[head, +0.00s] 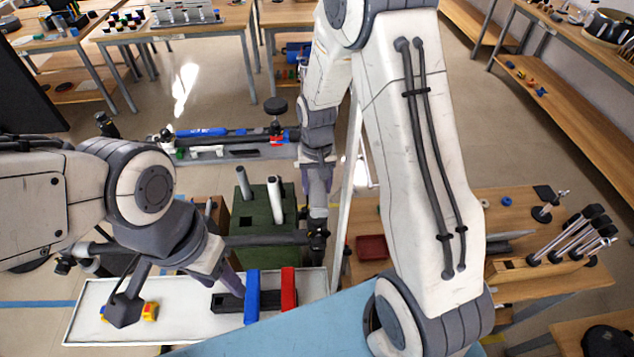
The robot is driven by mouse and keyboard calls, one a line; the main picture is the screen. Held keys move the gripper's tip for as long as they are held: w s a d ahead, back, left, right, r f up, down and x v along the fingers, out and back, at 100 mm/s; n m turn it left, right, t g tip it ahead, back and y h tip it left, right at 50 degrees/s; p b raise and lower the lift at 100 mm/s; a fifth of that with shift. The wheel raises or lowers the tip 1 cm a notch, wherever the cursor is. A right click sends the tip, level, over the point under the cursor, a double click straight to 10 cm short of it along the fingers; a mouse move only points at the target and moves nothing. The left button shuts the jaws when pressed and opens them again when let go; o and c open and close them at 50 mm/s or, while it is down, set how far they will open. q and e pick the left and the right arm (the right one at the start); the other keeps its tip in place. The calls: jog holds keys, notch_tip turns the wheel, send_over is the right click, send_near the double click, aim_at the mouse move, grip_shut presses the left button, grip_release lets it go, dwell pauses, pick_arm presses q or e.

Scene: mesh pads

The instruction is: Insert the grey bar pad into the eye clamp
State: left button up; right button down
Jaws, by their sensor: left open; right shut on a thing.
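My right gripper (318,240) points down at the middle, above the back right of a white tray (90,325). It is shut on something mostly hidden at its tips. A dark grey bar (268,239) reaches left from beside it, level, in front of a green block; I cannot tell if it is the held pad. On the tray a black slotted base (225,303) stands with an upright blue plate (252,298) and a red plate (289,288); it may be the eye clamp. My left gripper (233,283) is open, its tips close to the base and blue plate; contact is unclear.
A green block (262,215) with light cylinders stands behind the tray. A small yellow and red piece (149,311) lies on the tray's left. A red tray (373,248) and a wooden rack (560,258) of rods are right. My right arm hides much.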

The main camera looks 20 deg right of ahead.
jog(key=shift+f+b, duration=3.45)
jog(key=shift+f, duration=1.65)
jog(key=shift+c, duration=0.8)
grip_release()
notch_tip(320, 180, up, 9)
jog(key=shift+r+b, duration=0.2)
jog(key=shift+b, duration=0.85)
jog(key=shift+r, duration=0.6)
